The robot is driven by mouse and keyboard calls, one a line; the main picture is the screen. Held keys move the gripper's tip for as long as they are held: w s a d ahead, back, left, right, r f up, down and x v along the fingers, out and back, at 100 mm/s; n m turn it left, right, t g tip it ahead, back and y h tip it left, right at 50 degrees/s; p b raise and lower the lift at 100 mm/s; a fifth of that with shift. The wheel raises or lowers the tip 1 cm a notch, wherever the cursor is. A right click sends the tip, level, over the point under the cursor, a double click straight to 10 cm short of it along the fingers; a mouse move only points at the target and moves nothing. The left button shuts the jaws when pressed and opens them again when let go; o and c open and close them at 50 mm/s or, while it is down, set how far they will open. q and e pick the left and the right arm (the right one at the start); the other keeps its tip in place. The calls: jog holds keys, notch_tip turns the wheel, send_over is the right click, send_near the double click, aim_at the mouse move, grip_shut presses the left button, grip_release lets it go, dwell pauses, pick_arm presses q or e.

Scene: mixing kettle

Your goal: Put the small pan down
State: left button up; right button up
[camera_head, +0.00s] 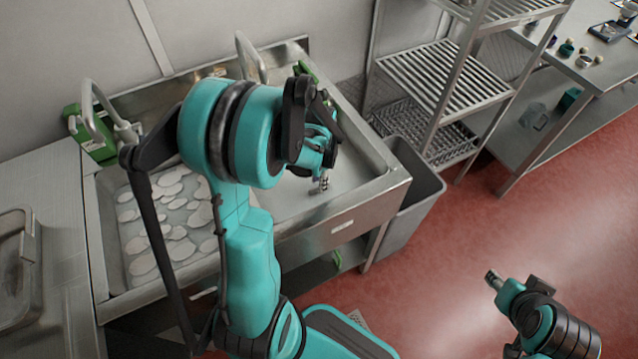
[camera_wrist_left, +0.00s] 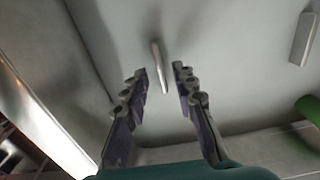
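No small pan can be made out in either view. My left gripper (camera_head: 322,184) hangs over the right basin of the metal sink (camera_head: 352,183), partly hidden by my own arm. In the left wrist view, the fingers of my left gripper (camera_wrist_left: 160,78) are spread apart. A pale metal rod (camera_wrist_left: 157,60) shows between and beyond the fingertips; I cannot tell what it belongs to. It does not appear gripped. My right gripper (camera_head: 494,280) is at the lower right over the red floor, away from the sink; its fingers are too small to read.
The left basin holds several pale discs (camera_head: 142,264). Taps (camera_head: 252,58) stand along the sink's back edge. A grey bin (camera_head: 411,200) and a wire shelf rack (camera_head: 440,75) stand to the right. A metal container (camera_head: 14,268) sits on the left counter. Red floor is clear at right.

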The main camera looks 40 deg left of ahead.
pick_arm(q)
notch_tip(320, 180, up, 7)
jog(key=p, duration=0.2)
jog(key=s+d+r+n+t, duration=0.2)
jog(key=s+d+r+t, duration=0.1)
jog(key=d+r, duration=0.3)
jog(key=s+d+r+n+t, duration=0.3)
jog(key=s+d+r+t, duration=0.1)
jog(key=d, duration=0.4)
jog(key=shift+v, duration=1.05)
jog(key=shift+d, duration=0.15)
dwell(0.7)
